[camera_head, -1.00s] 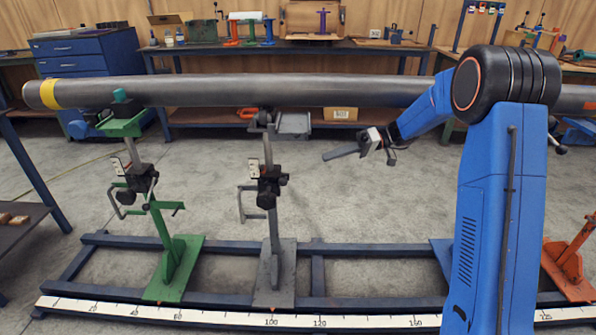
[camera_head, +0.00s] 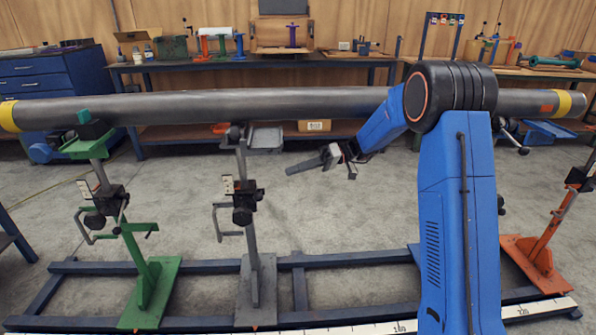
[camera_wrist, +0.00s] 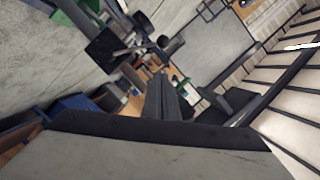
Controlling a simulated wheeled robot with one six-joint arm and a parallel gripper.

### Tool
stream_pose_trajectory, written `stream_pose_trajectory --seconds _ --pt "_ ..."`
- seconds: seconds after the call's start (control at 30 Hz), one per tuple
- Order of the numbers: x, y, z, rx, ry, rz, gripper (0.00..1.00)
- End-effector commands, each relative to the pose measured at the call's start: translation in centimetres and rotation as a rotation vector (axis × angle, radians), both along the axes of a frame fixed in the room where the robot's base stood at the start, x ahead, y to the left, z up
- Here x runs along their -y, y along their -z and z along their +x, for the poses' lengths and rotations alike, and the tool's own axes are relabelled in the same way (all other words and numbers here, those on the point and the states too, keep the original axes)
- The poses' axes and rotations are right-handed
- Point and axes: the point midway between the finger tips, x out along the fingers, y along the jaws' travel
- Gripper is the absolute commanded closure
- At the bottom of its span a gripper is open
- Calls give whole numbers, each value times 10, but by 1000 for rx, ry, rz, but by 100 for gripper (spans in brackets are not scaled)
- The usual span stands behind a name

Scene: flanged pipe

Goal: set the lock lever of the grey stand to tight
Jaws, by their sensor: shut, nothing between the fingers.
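The grey stand (camera_head: 251,240) is just left of the middle in the head view, upright under the long dark pipe (camera_head: 290,103). Its black clamp block (camera_head: 244,203) is halfway up the post, with a pale label plate (camera_head: 228,185) and a bent crank at its left. The lock lever is too small there to read its setting. My gripper (camera_head: 289,170) is shut and empty, right of the grey stand's post, above the clamp block's height and apart from it. In the wrist view the closed fingers (camera_wrist: 160,100) point toward the middle; a black clamp block (camera_wrist: 110,48) with knobs is at upper left, its stand unclear.
A green stand (camera_head: 147,270) is at left and an orange stand (camera_head: 540,252) at right. The dark blue floor frame (camera_head: 345,259) runs under the stands. Workbenches (camera_head: 170,67) line the back wall. Open floor lies behind the frame.

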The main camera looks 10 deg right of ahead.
Motion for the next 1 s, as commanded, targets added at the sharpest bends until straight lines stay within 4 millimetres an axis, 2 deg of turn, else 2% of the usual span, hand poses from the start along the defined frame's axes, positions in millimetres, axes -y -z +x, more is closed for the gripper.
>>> stream_pose_trajectory --seconds 0.1,0.37,0.63,1.0 --pt "-22 4 -5 -2 -3 0 100" --pt "-65 13 -14 -2 -3 0 100" --pt "-78 31 -35 -1 0 1 100" --pt "-80 35 -39 -1 0 0 100"
